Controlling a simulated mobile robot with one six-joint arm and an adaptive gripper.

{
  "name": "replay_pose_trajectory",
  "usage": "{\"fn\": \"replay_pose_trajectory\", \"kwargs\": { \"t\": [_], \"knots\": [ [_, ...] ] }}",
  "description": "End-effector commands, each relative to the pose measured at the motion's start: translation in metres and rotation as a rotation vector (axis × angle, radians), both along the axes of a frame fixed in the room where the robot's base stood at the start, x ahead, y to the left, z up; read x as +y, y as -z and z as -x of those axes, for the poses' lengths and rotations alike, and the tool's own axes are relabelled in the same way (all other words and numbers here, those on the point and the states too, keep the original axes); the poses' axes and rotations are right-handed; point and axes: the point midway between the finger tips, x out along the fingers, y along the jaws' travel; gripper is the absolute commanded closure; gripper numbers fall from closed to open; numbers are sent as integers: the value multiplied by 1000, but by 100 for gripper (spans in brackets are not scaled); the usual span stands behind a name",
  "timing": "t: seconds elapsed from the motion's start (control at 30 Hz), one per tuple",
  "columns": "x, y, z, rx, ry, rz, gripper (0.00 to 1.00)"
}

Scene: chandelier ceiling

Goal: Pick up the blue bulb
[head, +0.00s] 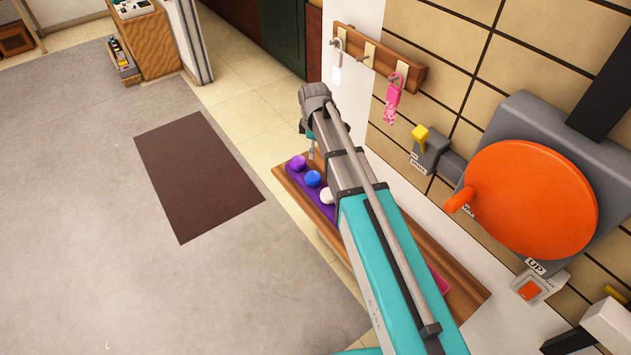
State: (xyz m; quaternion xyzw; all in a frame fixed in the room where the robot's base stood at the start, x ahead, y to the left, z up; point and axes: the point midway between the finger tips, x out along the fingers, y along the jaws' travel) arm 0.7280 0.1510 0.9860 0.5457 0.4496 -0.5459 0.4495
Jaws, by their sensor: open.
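A blue bulb (313,178) sits on a purple mat (325,207) on a wooden shelf (455,282) below the wall. A purple bulb (298,162) is just behind it to the left, and a white bulb (327,196) is in front of it to the right, partly covered by my arm. My gripper (311,150) is above the far end of the shelf, beyond and above the bulbs, apart from the blue bulb. Its fingers point down and show only in part behind the wrist. It holds nothing that I can see.
A hook rack (380,62) with a pink tag (393,98) hangs on the wall. An orange disc (530,200) with a handle, a yellow-topped lever (420,135) and a red switch (529,290) are at right. Open floor with a brown mat (198,175) lies left.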

Motion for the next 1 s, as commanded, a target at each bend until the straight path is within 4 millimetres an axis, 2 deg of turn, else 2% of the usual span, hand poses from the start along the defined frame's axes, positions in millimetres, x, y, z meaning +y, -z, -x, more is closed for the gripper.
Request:
{"fn": "replay_pose_trajectory", "kwargs": {
  "t": [0.37, 1.0],
  "knots": [
    [0, 5, 1, 0, 2, 0, 0],
    [1, 53, 1, 0, 1, 0, 0]
  ]
}}
